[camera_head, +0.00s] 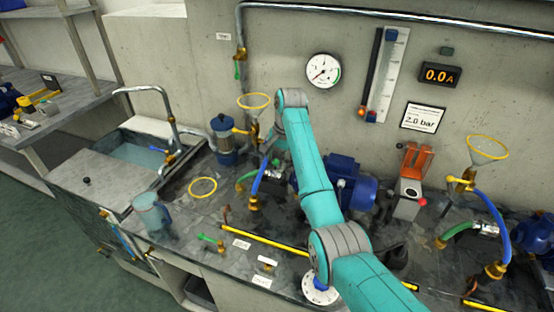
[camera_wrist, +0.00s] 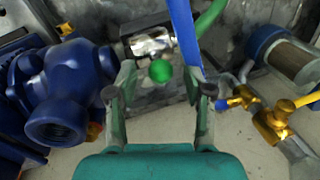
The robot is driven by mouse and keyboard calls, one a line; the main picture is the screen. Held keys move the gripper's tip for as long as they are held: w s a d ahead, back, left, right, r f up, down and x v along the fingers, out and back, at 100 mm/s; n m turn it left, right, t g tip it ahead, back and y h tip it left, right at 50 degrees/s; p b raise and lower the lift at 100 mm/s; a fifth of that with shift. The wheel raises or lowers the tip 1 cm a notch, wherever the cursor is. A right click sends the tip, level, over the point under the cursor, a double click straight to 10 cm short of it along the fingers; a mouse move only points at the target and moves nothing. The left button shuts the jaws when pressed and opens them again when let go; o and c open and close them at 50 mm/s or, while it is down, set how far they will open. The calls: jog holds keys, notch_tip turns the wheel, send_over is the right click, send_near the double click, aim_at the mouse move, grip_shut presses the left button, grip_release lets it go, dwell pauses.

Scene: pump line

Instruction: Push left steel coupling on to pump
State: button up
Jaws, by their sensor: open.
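The left steel coupling (camera_wrist: 152,42) shows in the wrist view as a shiny silver piece near the top middle, beside a green hose (camera_wrist: 208,18). The blue pump (camera_wrist: 70,85) is at the left of that view, its round port (camera_wrist: 55,130) facing the camera; the coupling is apart from this port. My gripper (camera_wrist: 160,95) is open, with nothing between its fingers; the coupling lies beyond the fingertips. A green ball (camera_wrist: 160,70) shows between the fingers and the coupling. In the head view the pump (camera_head: 345,185) is partly hidden by my arm, and my gripper is mostly hidden.
A blue hose (camera_wrist: 183,30) passes close to the right finger. Brass fittings (camera_wrist: 270,120) and a glass-sided canister (camera_wrist: 290,60) stand at the right.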

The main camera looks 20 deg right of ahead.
aim_at(280, 172)
jog(key=shift+r, duration=0.1)
notch_tip(280, 172, up, 7)
jog(key=s, duration=0.1)
jog(key=shift+d, duration=0.45)
jog(key=shift+r, duration=0.1)
jog(key=shift+c, duration=0.3)
